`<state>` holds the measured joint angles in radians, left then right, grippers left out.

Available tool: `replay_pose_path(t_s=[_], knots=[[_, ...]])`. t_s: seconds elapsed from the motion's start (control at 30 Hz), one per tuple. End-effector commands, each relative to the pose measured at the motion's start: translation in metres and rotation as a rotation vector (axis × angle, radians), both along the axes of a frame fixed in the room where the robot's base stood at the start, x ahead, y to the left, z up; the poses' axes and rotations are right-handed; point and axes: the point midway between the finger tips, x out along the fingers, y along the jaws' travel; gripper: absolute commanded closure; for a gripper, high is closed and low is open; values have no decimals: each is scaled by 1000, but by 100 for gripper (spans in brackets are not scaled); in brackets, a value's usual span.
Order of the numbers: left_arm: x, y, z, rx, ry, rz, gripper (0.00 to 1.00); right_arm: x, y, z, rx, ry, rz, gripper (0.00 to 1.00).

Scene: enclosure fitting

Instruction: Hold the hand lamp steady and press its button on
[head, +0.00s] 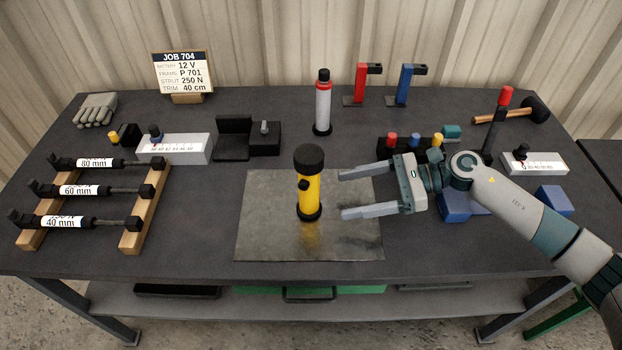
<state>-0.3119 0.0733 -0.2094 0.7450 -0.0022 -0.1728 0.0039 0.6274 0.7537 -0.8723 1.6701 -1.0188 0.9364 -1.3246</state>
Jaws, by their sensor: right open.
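The hand lamp (308,198) is a yellow cylinder with a black head and a black base. It stands upright on a grey metal plate (262,245) in the middle of the bench. A small dark button (304,184) shows on its front, left of its middle. My right gripper (342,194) is open and empty, just right of the lamp. Its two fingers point left towards the lamp, and I see a gap between them and it. My left gripper is not in view.
Red and blue clamps (361,84) stand behind right. Struts on a wooden rack (140,222) lie left. A grey gauge block (175,149), a black holder (234,138) and a mallet (535,107) surround the plate. The bench front is clear.

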Motion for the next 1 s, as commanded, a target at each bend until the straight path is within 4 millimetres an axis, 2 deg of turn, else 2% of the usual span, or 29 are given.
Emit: replay_pose_path(t_s=[0.27,0.6,0.67,0.77,0.9,1.0], knots=[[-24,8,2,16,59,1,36,-1,20,-4,0,0,2,26],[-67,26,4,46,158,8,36,-1,53,-14,1,0,2,26],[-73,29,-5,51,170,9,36,-1,59,-19,2,-1,3,26],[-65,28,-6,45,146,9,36,0,69,-22,1,-1,3,26],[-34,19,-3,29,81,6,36,0,79,-25,1,0,2,26],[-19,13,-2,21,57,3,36,-1,84,-26,0,0,2,26]])
